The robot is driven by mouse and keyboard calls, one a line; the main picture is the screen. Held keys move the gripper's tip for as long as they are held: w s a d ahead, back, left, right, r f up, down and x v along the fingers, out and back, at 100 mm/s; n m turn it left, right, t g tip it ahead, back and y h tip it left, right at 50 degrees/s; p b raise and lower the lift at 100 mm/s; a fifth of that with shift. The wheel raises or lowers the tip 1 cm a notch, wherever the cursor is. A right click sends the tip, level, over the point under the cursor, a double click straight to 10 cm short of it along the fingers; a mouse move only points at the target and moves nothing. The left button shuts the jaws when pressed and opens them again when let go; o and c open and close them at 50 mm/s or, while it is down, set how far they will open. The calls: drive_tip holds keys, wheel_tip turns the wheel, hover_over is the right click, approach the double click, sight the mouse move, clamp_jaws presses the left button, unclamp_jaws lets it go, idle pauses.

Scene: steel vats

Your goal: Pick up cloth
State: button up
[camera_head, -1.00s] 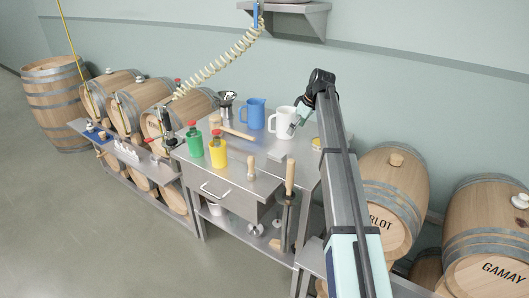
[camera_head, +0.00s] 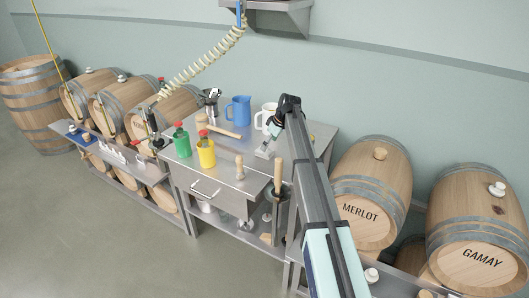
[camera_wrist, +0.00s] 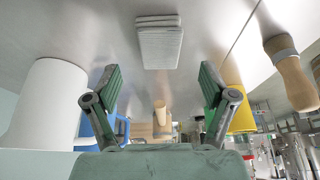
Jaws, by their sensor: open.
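A folded whitish-grey cloth (camera_wrist: 160,42) lies on the steel table top in the wrist view. It sits centred ahead of my gripper (camera_wrist: 158,72), between the lines of its two green fingers. The fingers are spread open with nothing between them, and they are apart from the cloth. In the head view my gripper (camera_head: 271,132) is low over the table, in front of the white mug. A small pale patch shows just below it there; I cannot tell whether it is the cloth or a fingertip.
The white mug (camera_head: 265,114) and blue jug (camera_head: 238,110) stand behind my gripper. A green bottle (camera_head: 181,142) and yellow bottle (camera_head: 205,150) stand left, with a wooden mallet (camera_head: 223,132) lying behind them. Wooden handles rise at the front edge. Barrels flank the table.

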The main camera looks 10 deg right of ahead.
sight(265, 153)
drive_tip(key=shift+p+x, duration=1.3)
drive_tip(key=shift+x, duration=1.35)
drive_tip(key=c, duration=1.2)
